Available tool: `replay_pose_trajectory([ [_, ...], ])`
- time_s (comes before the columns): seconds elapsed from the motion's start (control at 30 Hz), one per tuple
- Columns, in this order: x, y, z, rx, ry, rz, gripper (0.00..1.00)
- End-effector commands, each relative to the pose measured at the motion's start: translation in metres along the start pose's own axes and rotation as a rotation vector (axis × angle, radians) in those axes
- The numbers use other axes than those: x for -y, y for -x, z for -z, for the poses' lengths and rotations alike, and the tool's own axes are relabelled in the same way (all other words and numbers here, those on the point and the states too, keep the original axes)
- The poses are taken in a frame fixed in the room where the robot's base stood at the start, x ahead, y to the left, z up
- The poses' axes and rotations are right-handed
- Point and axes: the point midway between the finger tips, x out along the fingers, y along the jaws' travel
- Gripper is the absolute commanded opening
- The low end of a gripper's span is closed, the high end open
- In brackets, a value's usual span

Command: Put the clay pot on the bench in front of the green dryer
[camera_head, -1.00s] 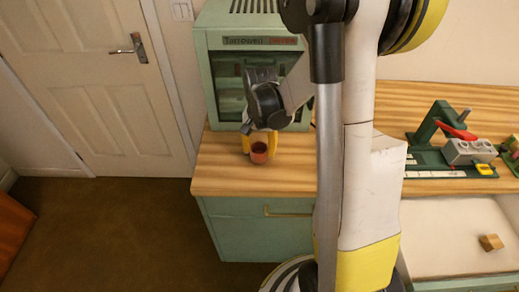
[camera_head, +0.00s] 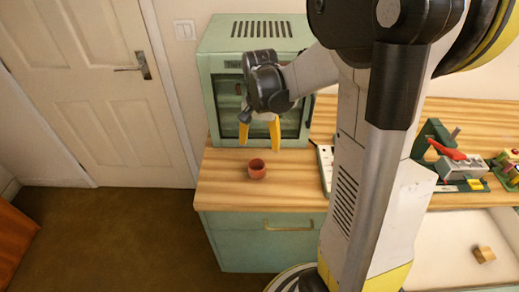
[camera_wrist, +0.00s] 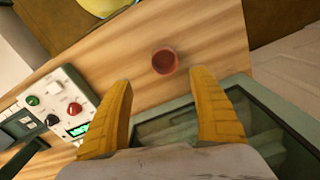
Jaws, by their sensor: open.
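The clay pot (camera_head: 257,169) is a small reddish-brown cup. It stands upright on the wooden bench (camera_head: 225,190), in front of the green dryer (camera_head: 222,75). In the wrist view the clay pot (camera_wrist: 165,61) stands beyond my fingertips, on the bare wood. My gripper (camera_head: 259,134) has two yellow fingers spread apart and empty. It is above and behind the pot, close to the dryer's front, and does not touch the pot. The wrist view also shows my gripper (camera_wrist: 165,95) open, with the dryer's dark window (camera_wrist: 180,135) below it.
A white control box (camera_head: 325,168) with knobs stands right of the dryer. A green tool with a red lever (camera_head: 440,140) stands further right. A wooden block (camera_head: 483,254) lies in the open pale drawer. The bench around the pot is clear.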

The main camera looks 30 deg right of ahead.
Motion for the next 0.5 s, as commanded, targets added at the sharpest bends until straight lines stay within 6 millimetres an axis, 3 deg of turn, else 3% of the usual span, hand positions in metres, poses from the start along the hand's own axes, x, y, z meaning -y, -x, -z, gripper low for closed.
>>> replay_pose_trajectory([
  [0.13, 0.001, 0.015, -0.003, -0.008, 0.014, 0.005, 0.70],
  [0.23, 0.004, 0.031, -0.017, -0.044, 0.073, 0.027, 0.70],
  [0.5, 0.013, 0.091, -0.095, -0.276, 0.430, 0.147, 0.70],
])
